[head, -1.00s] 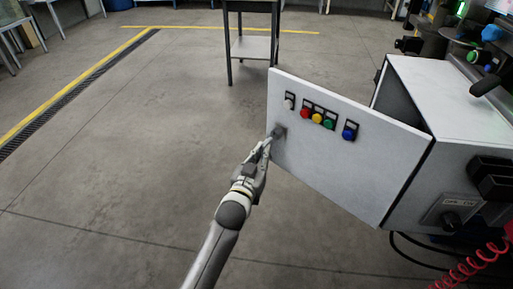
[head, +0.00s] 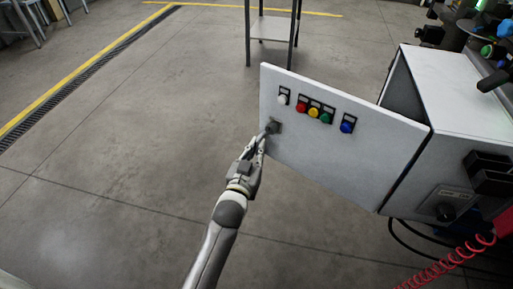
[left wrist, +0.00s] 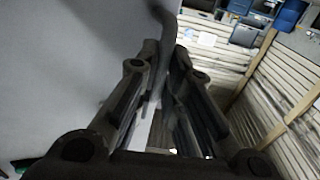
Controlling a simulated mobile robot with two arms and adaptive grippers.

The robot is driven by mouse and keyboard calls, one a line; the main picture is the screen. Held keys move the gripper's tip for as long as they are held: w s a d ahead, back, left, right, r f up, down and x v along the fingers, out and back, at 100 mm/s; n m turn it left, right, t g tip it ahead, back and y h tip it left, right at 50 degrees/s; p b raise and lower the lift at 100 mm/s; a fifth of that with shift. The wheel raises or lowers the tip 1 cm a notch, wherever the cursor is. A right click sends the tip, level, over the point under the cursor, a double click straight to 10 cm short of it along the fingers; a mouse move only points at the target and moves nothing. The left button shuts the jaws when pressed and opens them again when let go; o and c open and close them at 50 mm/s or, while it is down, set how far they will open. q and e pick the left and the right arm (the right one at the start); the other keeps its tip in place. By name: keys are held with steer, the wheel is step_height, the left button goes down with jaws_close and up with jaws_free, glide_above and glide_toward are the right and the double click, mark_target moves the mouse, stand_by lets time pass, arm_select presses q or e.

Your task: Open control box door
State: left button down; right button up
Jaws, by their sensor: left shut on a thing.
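The control box (head: 465,95) stands at the right in the head view. Its light grey door (head: 340,165) is swung outward, with a dark gap into the box. The door face carries white, red, yellow, green and blue buttons. A dark handle (head: 272,127) sits near the door's free edge. My left gripper (head: 262,140) is shut on this handle. In the left wrist view my left fingers (left wrist: 165,85) reach up to the dark handle (left wrist: 168,25), beside the grey door surface (left wrist: 70,70). My right gripper is not in view.
A small table (head: 270,28) stands behind the door. A red coiled hose (head: 450,265) and black cables hang below the box at the lower right. Machine parts (head: 465,30) crowd the upper right. The floor (head: 120,150) to the left is clear.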

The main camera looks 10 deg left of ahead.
arm_select(q)
steer(key=shift+d+r, duration=0.25)
steer(key=shift+r, duration=0.2)
steer(key=c, duration=1.5)
jaws_free()
steer(key=shift+d, duration=0.15)
steer(key=shift+f, duration=0.2)
steer(key=s, duration=0.8)
steer(key=s+a, duration=0.1)
steer(key=s, duration=0.3)
